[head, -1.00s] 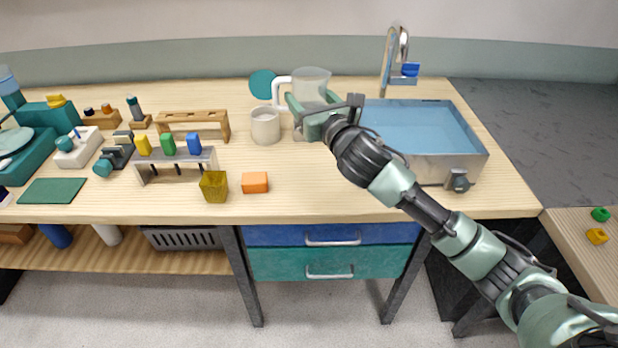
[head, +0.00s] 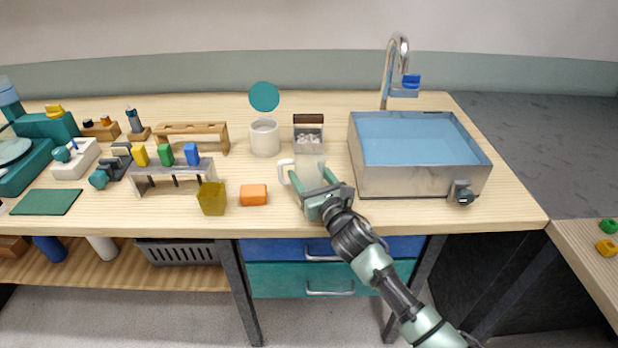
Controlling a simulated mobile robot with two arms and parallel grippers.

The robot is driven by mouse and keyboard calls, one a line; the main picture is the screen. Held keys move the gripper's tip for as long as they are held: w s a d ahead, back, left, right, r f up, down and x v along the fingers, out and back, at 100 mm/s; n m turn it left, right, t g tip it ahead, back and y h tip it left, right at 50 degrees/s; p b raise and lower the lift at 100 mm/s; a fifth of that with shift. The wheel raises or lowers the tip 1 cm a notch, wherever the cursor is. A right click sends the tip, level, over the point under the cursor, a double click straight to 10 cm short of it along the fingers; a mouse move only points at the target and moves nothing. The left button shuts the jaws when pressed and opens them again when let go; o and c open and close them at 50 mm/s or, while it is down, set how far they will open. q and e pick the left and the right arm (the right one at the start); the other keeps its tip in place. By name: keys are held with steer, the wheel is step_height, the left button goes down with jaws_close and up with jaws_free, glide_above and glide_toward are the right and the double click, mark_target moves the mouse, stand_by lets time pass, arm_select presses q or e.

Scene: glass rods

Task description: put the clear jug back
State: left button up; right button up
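The clear jug (head: 311,172) is a see-through vessel with a white handle on its left side. It is upright over the front middle of the counter, left of the sink. My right gripper (head: 312,180) has a finger on either side of the jug and is shut on it from the front. The gripper hides the jug's lower part, so I cannot tell whether its base touches the counter. My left gripper is out of view.
A dispenser with a dark top (head: 308,132) stands just behind the jug. The sink (head: 420,180) is on the right. The counter's front right is clear.

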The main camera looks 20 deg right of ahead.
steer(key=shift+f, duration=0.2)
steer(key=shift+f, duration=0.15)
steer(key=o, duration=1.6)
steer(key=shift+s, duration=0.2)
steer(key=s, duration=0.4)
steer(key=s+d, duration=0.1)
steer(key=s, duration=0.6)
steer(key=shift+s+d+r+b, duration=0.2)
steer(key=shift+s+b, duration=0.1)
steer(key=shift+s, duration=0.05)
steer(key=shift+f, duration=0.1)
